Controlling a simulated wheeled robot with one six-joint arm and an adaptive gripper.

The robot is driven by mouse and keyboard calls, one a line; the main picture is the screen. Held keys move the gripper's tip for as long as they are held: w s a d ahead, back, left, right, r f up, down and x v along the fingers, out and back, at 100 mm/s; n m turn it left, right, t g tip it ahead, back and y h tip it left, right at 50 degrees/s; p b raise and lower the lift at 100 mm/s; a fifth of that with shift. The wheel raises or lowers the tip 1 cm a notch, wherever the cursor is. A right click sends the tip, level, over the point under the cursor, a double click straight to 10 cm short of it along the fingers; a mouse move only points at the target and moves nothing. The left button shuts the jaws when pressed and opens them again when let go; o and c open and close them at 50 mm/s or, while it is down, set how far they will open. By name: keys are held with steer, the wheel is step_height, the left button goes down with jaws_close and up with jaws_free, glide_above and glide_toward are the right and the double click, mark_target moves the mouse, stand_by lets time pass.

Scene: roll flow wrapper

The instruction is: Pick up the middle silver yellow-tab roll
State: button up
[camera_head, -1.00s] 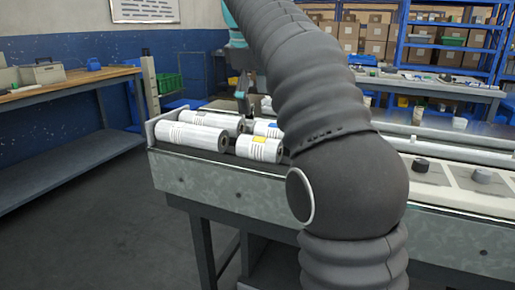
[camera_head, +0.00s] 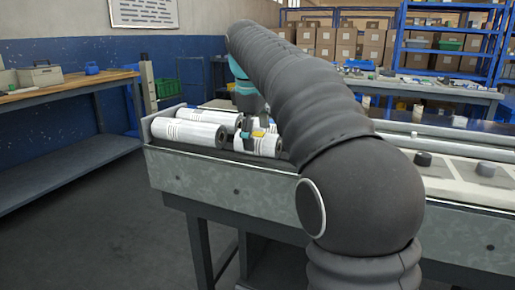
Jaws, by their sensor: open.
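Several silver-white rolls lie on their sides in the tray (camera_head: 165,150) at the left end of the machine. The yellow-tab roll (camera_head: 268,146) is the short one at the front right of the group; its right end is hidden behind my arm. Its yellow tab shows on top. My gripper (camera_head: 252,133) is open and points down at this roll, with its fingers at the roll's left part. I cannot tell whether they touch it. A longer roll (camera_head: 187,133) lies to its left, and another roll (camera_head: 208,117) lies behind that.
My arm covers the middle of the view and part of the machine. A wooden bench (camera_head: 70,82) is at left, and blue shelving with boxes (camera_head: 440,50) stands at the back.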

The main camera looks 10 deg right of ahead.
steer(key=shift+x, duration=0.9)
steer(key=c, duration=1.5)
